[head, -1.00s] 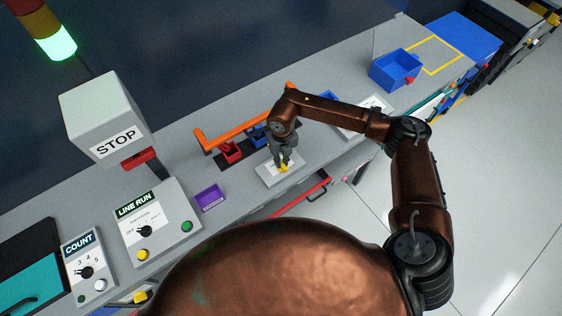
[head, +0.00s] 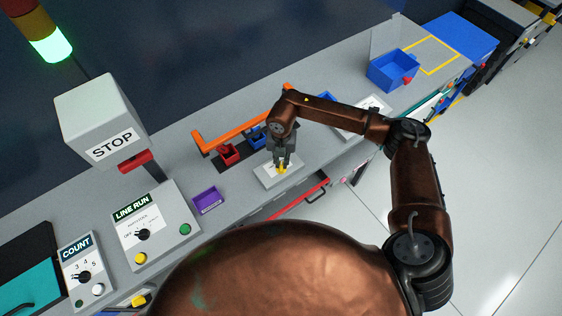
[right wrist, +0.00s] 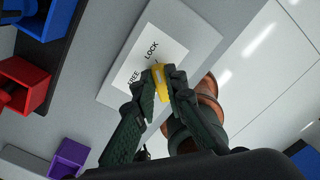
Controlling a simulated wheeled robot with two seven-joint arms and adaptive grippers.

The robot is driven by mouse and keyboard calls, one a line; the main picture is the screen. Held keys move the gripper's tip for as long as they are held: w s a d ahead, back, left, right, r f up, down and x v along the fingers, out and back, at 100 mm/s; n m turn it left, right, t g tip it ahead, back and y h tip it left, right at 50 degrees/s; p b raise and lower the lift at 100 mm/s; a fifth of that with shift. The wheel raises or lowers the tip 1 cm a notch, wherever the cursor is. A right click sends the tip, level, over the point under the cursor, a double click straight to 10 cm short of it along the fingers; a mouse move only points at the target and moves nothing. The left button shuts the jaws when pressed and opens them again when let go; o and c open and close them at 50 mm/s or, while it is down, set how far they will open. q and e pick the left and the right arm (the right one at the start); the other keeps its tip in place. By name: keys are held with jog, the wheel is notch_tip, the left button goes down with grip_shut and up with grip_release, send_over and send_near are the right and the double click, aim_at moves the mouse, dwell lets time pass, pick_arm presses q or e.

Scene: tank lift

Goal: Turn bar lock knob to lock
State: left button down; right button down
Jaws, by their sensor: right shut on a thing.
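The yellow bar lock knob (right wrist: 159,82) stands on a pale plate (right wrist: 188,32) marked FREE and LOCK in the right wrist view. My right gripper (right wrist: 161,86) is shut on the knob, with one dark finger on each side. The knob's upper end points to the label area near the word LOCK; its exact setting is hard to tell. In the head view the knob (head: 282,169) shows small and yellow below my right gripper (head: 283,165), and the fingers partly cover the plate. My left gripper is not in view.
An orange bar (head: 240,127) and red (head: 228,153) and blue bins stand behind the plate. A purple tray (head: 208,200) lies to its left. The LINE RUN box (head: 157,222) and STOP box (head: 101,118) are farther left. A blue crate (head: 392,70) stands at the back right.

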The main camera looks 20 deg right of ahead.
aim_at(281, 164)
jog(key=c, duration=2)
grip_release()
jog(key=shift+o, duration=0.2)
notch_tip(281, 164, up, 12)
